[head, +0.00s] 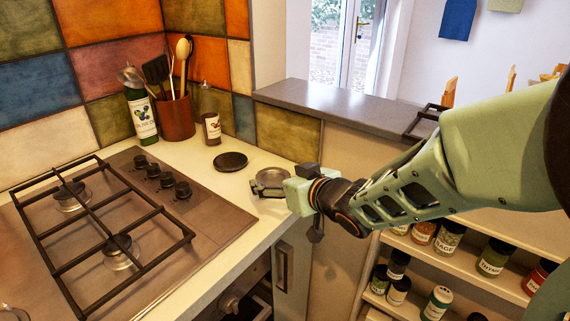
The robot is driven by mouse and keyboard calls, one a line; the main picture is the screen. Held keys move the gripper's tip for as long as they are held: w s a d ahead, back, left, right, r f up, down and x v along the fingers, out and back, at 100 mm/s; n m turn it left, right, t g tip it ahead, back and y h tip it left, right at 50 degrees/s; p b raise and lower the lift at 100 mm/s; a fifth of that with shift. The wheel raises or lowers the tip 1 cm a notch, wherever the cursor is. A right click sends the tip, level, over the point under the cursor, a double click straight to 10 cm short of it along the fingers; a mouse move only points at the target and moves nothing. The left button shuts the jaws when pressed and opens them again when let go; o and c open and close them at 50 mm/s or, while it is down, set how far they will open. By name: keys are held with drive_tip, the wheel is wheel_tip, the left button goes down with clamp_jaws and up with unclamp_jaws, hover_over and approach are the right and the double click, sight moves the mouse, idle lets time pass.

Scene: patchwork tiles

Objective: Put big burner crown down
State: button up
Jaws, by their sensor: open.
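A round, silvery metal piece, which looks like the big burner crown (274,173), lies on the pale worktop near its right end, in the head view. My gripper (262,187) is at its near edge, low over the worktop, with its jaws open. I cannot tell whether the fingers touch the crown. A flat black disc, which looks like a burner cap (230,161), lies on the worktop just left of and behind the crown.
The hob (190,215) with its black grate (95,215) and several knobs is on the left. A red utensil pot (177,119), an oil bottle (141,115) and a smaller bottle (212,131) stand at the back. Spice jars (449,236) fill shelves at lower right.

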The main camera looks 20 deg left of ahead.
drive_tip(key=p+v, duration=0.3)
drive_tip(key=v, duration=0.6)
drive_tip(key=shift+p, duration=0.3)
drive_tip(key=shift+a, duration=0.1)
